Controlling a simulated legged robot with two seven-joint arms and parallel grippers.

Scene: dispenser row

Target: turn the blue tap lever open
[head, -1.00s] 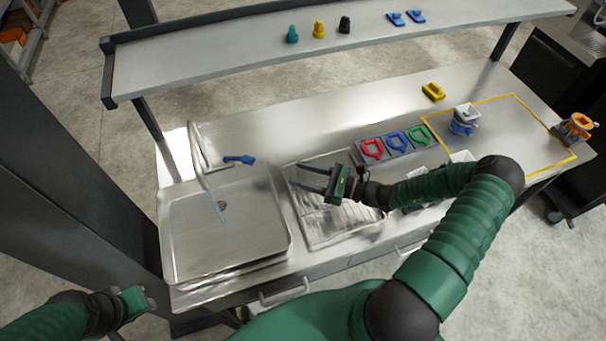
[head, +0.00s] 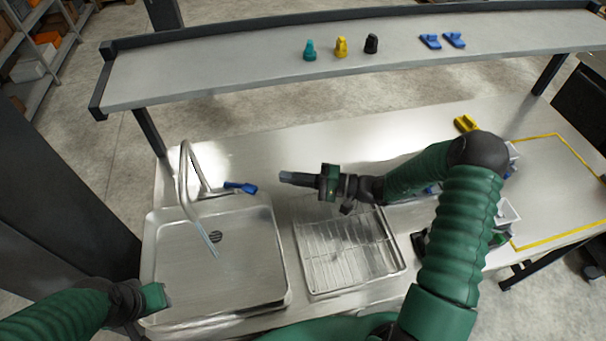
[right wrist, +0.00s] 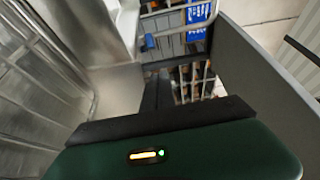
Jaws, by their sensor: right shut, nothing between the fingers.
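The blue tap lever (head: 240,187) sits at the base of the metal tap (head: 187,190), behind the sink (head: 175,265), and points right. My right gripper (head: 285,177) is shut and empty. Its fingertips point left toward the lever, with a small gap between them in the head view. In the right wrist view, the dark fingers (right wrist: 158,92) are together; I cannot surely identify the lever there. My left gripper (head: 157,297) is low at the left, by the sink's front left corner. Its fingers are too unclear to tell whether they are open.
A wire drying rack (head: 345,255) lies right of the sink, below my right forearm. A shelf (head: 240,65) with small coloured parts runs across the back. A yellow part (head: 465,123) lies on the counter beyond my right arm. The counter behind my right gripper is clear.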

